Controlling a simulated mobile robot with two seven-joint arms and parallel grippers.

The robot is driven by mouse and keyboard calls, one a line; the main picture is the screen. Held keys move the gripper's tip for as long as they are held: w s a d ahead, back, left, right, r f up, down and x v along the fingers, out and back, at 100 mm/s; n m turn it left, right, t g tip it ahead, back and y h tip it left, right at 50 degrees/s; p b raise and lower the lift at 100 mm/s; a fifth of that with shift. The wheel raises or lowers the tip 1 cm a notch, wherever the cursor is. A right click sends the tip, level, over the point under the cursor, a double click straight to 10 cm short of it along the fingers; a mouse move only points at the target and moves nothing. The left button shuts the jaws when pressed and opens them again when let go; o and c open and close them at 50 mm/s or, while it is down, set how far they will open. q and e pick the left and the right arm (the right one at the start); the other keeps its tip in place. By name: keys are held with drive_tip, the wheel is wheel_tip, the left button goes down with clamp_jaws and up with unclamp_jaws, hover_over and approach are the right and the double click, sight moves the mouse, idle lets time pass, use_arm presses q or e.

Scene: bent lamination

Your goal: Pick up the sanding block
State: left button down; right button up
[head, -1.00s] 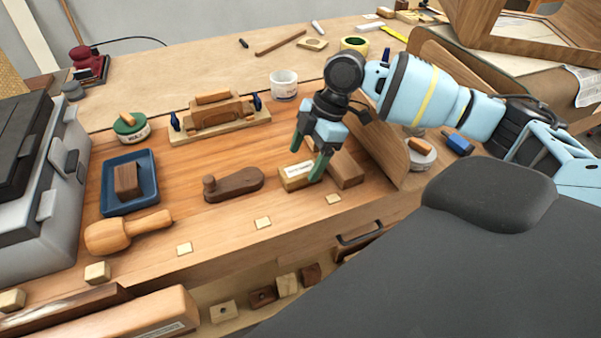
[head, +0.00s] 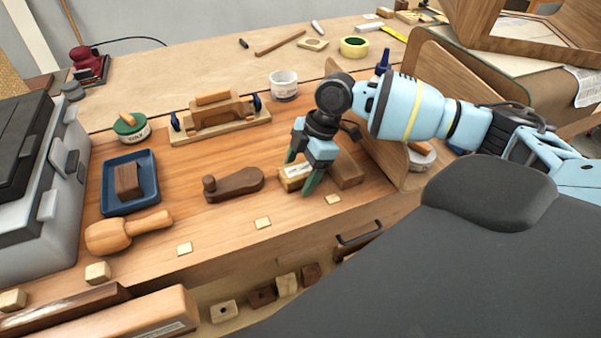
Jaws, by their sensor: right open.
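The sanding block, as far as I can tell, is the small light wooden block with a white label (head: 288,182) on the workbench. My right gripper (head: 299,175) is open and low over it, with green fingertips on its far and near sides. The fingers and palm hide part of the block. I cannot tell whether the fingers touch it. My left gripper is out of view.
A brown wooden block (head: 347,172) lies just right of the gripper, with an upright wooden panel (head: 385,150) beyond it. A dark wooden piece with a knob (head: 236,184) lies to the left. A blue tray (head: 107,200) and mallet (head: 125,232) are farther left.

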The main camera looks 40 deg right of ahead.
sight(294, 171)
drive_tip(key=shift+f, duration=0.1)
drive_tip(key=c, duration=1.1)
drive_tip(key=shift+r, duration=0.5)
wheel_tip(294, 171, up, 3)
drive_tip(key=shift+f, duration=0.15)
drive_tip(key=s+a, duration=0.2)
drive_tip(key=s, duration=0.2)
drive_tip(key=s+a+r, duration=0.1)
drive_tip(key=s+a, duration=0.2)
drive_tip(key=s, duration=0.2)
drive_tip(key=s+a, duration=0.3)
drive_tip(key=s, duration=0.2)
drive_tip(key=shift+r, duration=0.35)
drive_tip(key=shift+w, duration=0.1)
